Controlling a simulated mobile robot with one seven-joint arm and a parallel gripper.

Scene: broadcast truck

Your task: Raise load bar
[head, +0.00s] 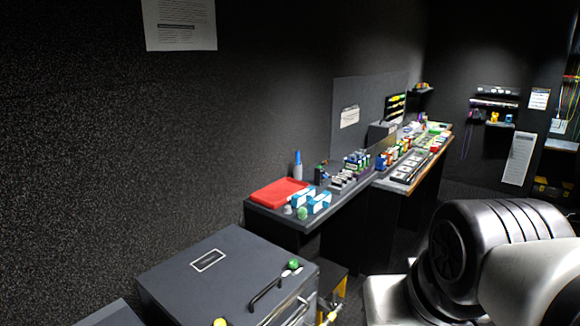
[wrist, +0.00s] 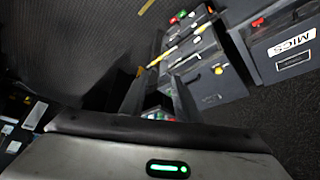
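A dark grey case (head: 215,270) stands at the bottom of the head view. It has a black handle (head: 266,294), a green knob (head: 293,264) and a yellow knob (head: 220,322). Silver and yellow bar-like parts (head: 290,312) show at its front. I cannot tell whether one is the load bar. In the wrist view, grey cases (wrist: 212,75) with yellow bar-like parts (wrist: 166,57) lie beyond my gripper (wrist: 160,76). Its two dark fingers look apart, with no held object clear between them. My gripper is outside the head view.
A long counter (head: 262,212) along the wall holds a red tray (head: 278,192), a blue-capped bottle (head: 297,165) and several small items. A case labelled MICS (wrist: 285,50) stands at the upper right of the wrist view. Carpeted floor (wrist: 285,115) is clear below it.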

